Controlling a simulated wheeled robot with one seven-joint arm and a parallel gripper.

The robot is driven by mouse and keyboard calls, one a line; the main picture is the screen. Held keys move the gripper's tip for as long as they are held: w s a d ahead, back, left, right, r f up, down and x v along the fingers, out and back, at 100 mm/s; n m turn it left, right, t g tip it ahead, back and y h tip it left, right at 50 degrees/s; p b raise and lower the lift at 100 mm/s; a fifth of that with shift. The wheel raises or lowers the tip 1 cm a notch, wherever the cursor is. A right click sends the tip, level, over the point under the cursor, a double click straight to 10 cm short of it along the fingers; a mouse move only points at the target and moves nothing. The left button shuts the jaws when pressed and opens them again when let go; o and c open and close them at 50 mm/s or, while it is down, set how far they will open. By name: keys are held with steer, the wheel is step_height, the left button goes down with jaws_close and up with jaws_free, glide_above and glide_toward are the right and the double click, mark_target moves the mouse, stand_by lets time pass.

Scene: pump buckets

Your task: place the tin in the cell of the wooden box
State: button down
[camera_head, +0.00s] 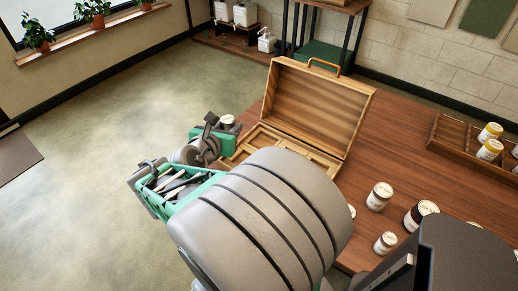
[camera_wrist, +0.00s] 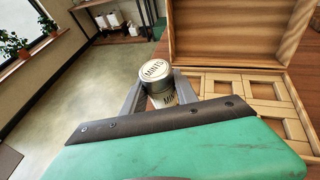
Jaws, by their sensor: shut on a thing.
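A round tin (camera_wrist: 158,77) with a pale lid lettered MINTS is held upright between the two fingers of my gripper (camera_wrist: 158,88) in the wrist view. In the head view the tin (camera_head: 228,121) shows small at the far end of my arm, left of the wooden box. The open wooden box (camera_head: 318,108) stands on the table with its lid raised. In the wrist view the box's divided cells (camera_wrist: 243,85) lie to the right of the tin, apart from it. My arm hides much of the box's lower part in the head view.
Several white jars (camera_head: 380,196) stand on the wooden table (camera_head: 395,150) right of my arm. A wooden tray (camera_head: 452,140) with yellow-lidded jars is at the right. A shelf (camera_head: 325,45) and potted plants (camera_head: 92,10) are in the background. The floor at left is open.

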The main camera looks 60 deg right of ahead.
steer(key=s+d+f+m+g+b, duration=0.1)
steer(key=s+d+m+g, duration=0.1)
steer(key=s, duration=0.4)
steer(key=s+d+m+g, duration=0.2)
steer(key=s+g, duration=0.1)
steer(key=s, duration=0.3)
steer(key=w+d+f+b, duration=0.1)
steer(key=w+d+f, duration=0.1)
steer(key=d+f, duration=0.1)
steer(key=w+d+f+b, duration=0.1)
steer(key=w+d+f, duration=0.2)
steer(key=d, duration=0.1)
steer(key=w+d+f+b, duration=0.1)
steer(key=w+d+f, duration=0.2)
steer(key=f, duration=0.1)
steer(key=shift+d+b, duration=0.2)
steer(key=shift+b, duration=0.15)
step_height(320, 180, down, 3)
steer(key=shift+w+b, duration=0.15)
steer(key=shift+b, duration=0.2)
steer(key=c, duration=0.9)
jaws_free()
steer(key=shift+f, duration=0.1)
steer(key=shift+c, duration=0.2)
